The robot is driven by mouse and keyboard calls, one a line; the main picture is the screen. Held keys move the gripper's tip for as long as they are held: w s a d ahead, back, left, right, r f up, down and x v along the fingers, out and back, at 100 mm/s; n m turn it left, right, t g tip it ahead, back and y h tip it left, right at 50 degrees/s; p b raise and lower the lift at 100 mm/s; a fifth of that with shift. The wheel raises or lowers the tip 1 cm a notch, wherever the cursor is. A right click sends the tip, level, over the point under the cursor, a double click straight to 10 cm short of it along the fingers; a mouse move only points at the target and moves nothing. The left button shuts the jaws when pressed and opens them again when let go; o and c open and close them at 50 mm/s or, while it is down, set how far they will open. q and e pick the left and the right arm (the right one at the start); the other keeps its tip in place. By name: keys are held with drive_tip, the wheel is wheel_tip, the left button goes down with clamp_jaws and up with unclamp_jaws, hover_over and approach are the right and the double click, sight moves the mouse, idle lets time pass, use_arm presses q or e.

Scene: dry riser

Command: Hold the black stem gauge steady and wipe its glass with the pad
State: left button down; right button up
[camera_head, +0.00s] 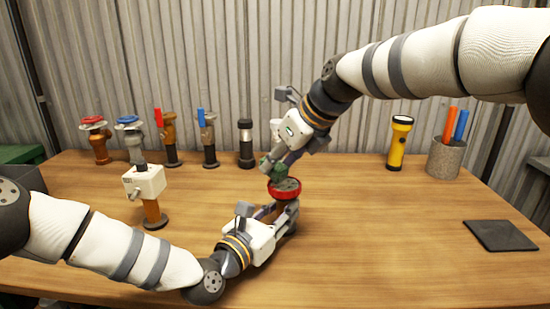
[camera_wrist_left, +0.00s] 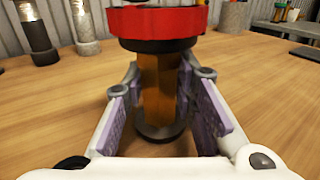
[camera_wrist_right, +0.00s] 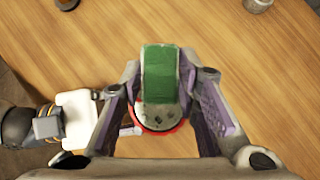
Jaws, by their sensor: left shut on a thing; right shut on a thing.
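A gauge with a red rim and grey face (camera_head: 287,185) stands upright near the middle of the table. Its stem looks brown in the left wrist view (camera_wrist_left: 158,85), with a dark collar and base. My left gripper (camera_head: 280,214) is shut on this stem below the red rim. My right gripper (camera_head: 274,166) is above the gauge, shut on a green pad (camera_wrist_right: 160,75). In the right wrist view the pad covers part of the gauge face (camera_wrist_right: 158,115). I cannot tell whether the pad touches the glass.
A white box on a brown stem (camera_head: 145,182) stands at left. Valves with red and blue handles (camera_head: 130,140) and a black cylinder with a clear band (camera_head: 246,145) line the back. At right are a yellow flashlight (camera_head: 398,143), a pen cup (camera_head: 445,158) and a dark mat (camera_head: 500,236).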

drive_tip(key=shift+s+d+f, duration=0.15)
drive_tip(key=shift+s+d, duration=0.6)
drive_tip(key=shift+d, duration=0.1)
drive_tip(key=shift+w+a, duration=0.85)
drive_tip(key=shift+a, duration=0.2)
drive_tip(key=shift+s+d, duration=0.85)
drive_tip(key=shift+d, duration=0.1)
drive_tip(key=shift+w+a, duration=0.35)
drive_tip(key=shift+w, duration=0.1)
drive_tip(key=shift+w+a, duration=0.5)
drive_tip(key=shift+a, duration=0.1)
drive_tip(key=shift+s+d, duration=0.95)
drive_tip(key=shift+w+a+f, duration=0.1)
drive_tip(key=shift+w+a, duration=0.8)
drive_tip(key=shift+a, duration=0.05)
drive_tip(key=shift+s+d, duration=0.95)
